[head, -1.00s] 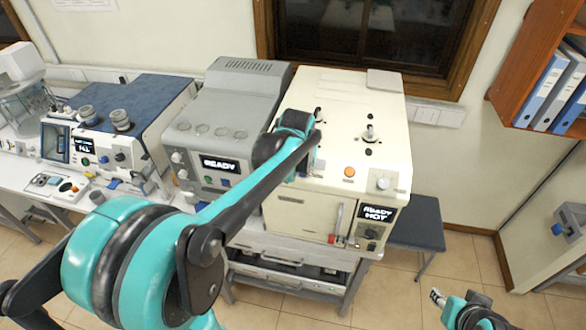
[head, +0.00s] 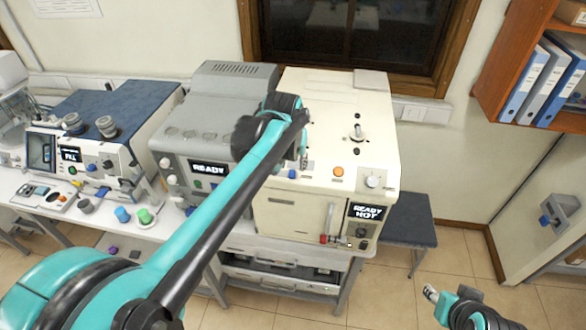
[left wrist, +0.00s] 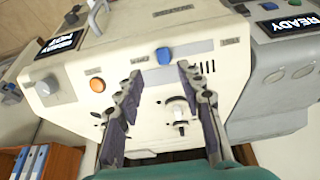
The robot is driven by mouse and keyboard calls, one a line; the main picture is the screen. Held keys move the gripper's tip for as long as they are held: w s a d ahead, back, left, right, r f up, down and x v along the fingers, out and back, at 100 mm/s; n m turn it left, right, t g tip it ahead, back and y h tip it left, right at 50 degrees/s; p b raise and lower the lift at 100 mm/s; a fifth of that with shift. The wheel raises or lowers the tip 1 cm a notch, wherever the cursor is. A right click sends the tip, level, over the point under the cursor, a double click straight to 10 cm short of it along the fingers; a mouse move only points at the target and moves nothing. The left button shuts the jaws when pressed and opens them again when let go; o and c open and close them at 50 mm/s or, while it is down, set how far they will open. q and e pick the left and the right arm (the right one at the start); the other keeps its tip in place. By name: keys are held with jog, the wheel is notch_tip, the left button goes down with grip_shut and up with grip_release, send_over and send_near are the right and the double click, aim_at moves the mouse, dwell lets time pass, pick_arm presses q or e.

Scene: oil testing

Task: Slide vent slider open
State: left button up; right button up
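A small blue tab (head: 292,174) sits on the upper front edge of the cream oven-like machine (head: 300,215); it looks like the vent slider. My right gripper (head: 431,293) is low at the right, away from the machine.
An orange button (head: 338,171) and a grey knob (head: 372,181) lie right of the tab. A fitting (head: 357,133) stands up from the machine's top. A grey machine (head: 215,110) adjoins on the left. A dark stool (head: 408,222) stands right.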

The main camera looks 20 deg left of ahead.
pick_arm(q)
jog(key=v, duration=0.5)
jog(key=shift+s+r, duration=0.1)
jog(key=shift+r, duration=0.1)
jog(key=s+d+f+m+t+b, duration=0.1)
jog(key=s+d+f+b, duration=0.1)
jog(key=s+f+b, duration=0.3)
jog(key=s+d+f+t+b, duration=0.1)
jog(key=s+f+b, duration=0.4)
jog(key=f+b, duration=0.8)
jog(key=s+d+f+m+t+h+b, duration=0.1)
jog(key=s+d+f+b, duration=0.3)
jog(key=f+b, duration=0.5)
notch_tip(320, 180, down, 12)
jog(key=shift+s+r+m, duration=0.15)
jog(key=shift+s+m, duration=0.15)
jog(key=shift+s, duration=0.7)
